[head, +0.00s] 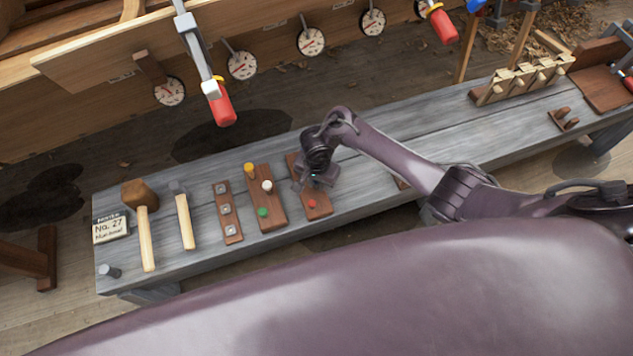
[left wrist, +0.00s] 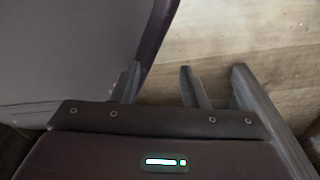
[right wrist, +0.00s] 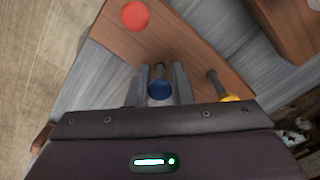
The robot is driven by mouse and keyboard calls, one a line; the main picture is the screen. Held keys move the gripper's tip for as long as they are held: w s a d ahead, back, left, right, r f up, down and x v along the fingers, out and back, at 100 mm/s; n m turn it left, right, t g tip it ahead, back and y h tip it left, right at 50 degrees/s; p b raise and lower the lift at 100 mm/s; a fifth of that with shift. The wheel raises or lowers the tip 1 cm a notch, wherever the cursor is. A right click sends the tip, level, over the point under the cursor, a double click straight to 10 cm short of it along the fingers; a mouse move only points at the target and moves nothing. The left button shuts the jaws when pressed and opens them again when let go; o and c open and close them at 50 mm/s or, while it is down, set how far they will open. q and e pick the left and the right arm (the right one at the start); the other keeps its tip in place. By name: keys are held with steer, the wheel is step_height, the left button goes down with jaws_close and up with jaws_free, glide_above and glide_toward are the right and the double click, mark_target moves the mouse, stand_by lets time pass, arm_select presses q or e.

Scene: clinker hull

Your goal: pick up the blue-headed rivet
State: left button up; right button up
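The blue-headed rivet (right wrist: 159,90) shows in the right wrist view, its shank in a brown wooden block (right wrist: 190,55). My right gripper (right wrist: 159,82) is open, one finger on each side of the rivet, with a small gap at each side. In the head view my right gripper (head: 316,182) is over the block (head: 318,208) on the bench and hides the blue head. A red-headed rivet (right wrist: 134,15) and a yellow-headed rivet (right wrist: 230,98) stand in the same block. My left gripper (left wrist: 160,85) is open and empty above the floor, beside my body.
On the grey bench (head: 400,125), a second block (head: 276,212) holds yellow, white and green rivets. Left of it are a plate with square metal pieces (head: 227,211), a hammer (head: 184,218), a mallet (head: 146,235) and a sign (head: 111,228). A red-handled clamp (head: 223,106) hangs from the hull plank.

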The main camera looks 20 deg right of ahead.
jaws_close()
steer(key=shift+r, duration=0.15)
